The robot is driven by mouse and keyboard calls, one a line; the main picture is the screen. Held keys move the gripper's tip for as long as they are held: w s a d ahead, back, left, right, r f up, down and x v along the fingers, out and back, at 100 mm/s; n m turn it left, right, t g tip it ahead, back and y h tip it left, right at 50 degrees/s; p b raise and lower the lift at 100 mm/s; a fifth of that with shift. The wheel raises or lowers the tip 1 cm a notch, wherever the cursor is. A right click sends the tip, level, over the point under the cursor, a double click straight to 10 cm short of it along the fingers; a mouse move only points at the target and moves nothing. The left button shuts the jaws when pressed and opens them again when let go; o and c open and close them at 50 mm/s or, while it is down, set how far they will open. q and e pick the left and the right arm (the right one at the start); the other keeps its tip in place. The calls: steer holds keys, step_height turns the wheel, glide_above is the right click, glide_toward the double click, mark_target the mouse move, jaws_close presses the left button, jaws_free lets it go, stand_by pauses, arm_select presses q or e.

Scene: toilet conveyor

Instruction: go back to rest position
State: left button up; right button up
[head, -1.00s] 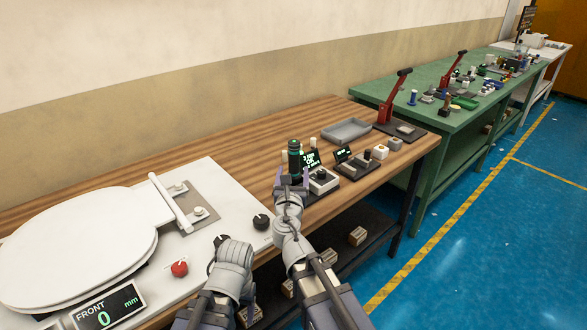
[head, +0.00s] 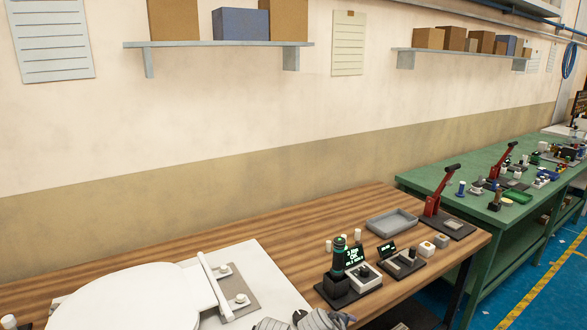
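Part of one of my arms (head: 305,321) shows at the bottom edge, below the workbench's front; its gripper fingers are not visible. The other arm is out of the picture. The dark tool with a green-lit top (head: 339,262) stands upright in its black holder (head: 337,287) on the wooden bench, with no gripper on it. Beside it is a small display with green text (head: 354,256). The white toilet seat (head: 125,298) lies on its white panel (head: 262,272) at the lower left.
The wooden bench (head: 300,222) has free room behind the fixtures. A grey tray (head: 391,223) and a red lever press (head: 436,195) stand toward its right end. A green table (head: 430,180) with several small parts is beyond. Shelves with boxes (head: 220,44) hang on the wall.

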arm_select(q)
step_height(320, 180, up, 4)
steer(key=p, duration=0.3)
arm_select(e)
steer(key=s+a+m+g+y, duration=0.2)
steer(key=s+a+m+g, duration=0.1)
steer(key=s, duration=0.4)
steer(key=s+a+f+m+g+y, duration=0.1)
steer(key=s+a+m+g+y, duration=0.1)
steer(key=s, duration=0.5)
steer(key=a+m+g, duration=0.1)
steer(key=a+m, duration=0.1)
steer(key=a, duration=0.1)
steer(key=shift+a+f+m+g, duration=0.2)
steer(key=shift+f+m+g, duration=0.1)
steer(key=shift+m+g, duration=0.1)
